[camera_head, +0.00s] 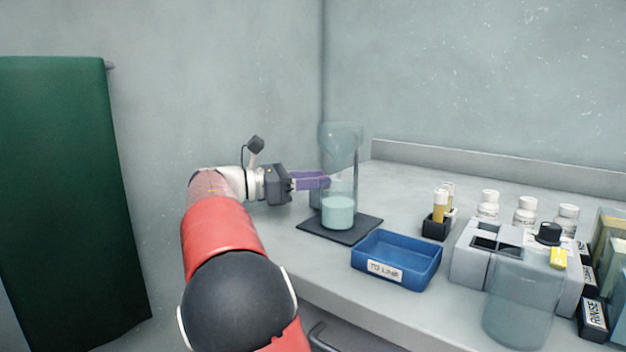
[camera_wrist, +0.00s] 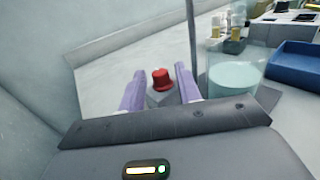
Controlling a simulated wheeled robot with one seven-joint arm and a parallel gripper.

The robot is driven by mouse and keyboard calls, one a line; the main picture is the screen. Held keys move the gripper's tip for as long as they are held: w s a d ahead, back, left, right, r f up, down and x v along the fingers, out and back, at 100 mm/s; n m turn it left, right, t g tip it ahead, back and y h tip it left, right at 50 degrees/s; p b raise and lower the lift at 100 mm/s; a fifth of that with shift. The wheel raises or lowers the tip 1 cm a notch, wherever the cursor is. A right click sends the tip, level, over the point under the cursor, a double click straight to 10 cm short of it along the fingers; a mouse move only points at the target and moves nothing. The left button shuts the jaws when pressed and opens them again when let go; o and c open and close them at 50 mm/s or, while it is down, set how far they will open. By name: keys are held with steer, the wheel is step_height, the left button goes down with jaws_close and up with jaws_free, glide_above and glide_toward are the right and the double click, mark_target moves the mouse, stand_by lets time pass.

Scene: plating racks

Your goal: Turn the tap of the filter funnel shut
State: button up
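The clear filter funnel (camera_head: 341,140) stands above a glass beaker (camera_head: 338,213) of pale teal liquid on a dark mat (camera_head: 365,229). The beaker also shows at the right in the wrist view (camera_wrist: 235,76). My gripper (camera_head: 326,181) reaches in from the left at the funnel stand. In the wrist view its purple fingers (camera_wrist: 159,72) are apart, one on each side of a red knob (camera_wrist: 161,79) on a grey block. I cannot tell whether they touch the knob, or whether it is the funnel's tap. The head view hides the knob.
A blue tray (camera_head: 397,260) labelled "TO LINE" stands right of the mat. Farther right are a vial holder (camera_head: 437,228), several white bottles (camera_head: 488,206), a grey block station (camera_head: 470,258) and a large clear vessel (camera_head: 518,305). A thin upright rod (camera_wrist: 193,40) stands beside the right finger.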

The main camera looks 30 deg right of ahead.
jaws_close()
steer(key=shift+s+n+t, duration=0.1)
steer(key=shift+n+t, duration=0.2)
steer(key=shift+t, duration=0.2)
steer(key=t, duration=0.1)
steer(key=n+t, duration=0.2)
steer(key=shift+s+t+h, duration=0.25)
steer(key=shift+t+h, duration=0.05)
steer(key=shift+h, duration=0.1)
steer(key=shift+s+n+t+b, duration=0.15)
steer(key=shift+n+t+b, duration=0.1)
steer(key=shift+n+t, duration=0.7)
steer(key=shift+s+n+t+b, duration=0.1)
steer(key=shift+n+t+b, duration=0.15)
steer(key=shift+n+t, duration=0.7)
steer(key=shift+t, duration=0.6)
steer(key=shift+o, duration=1.1)
jaws_free()
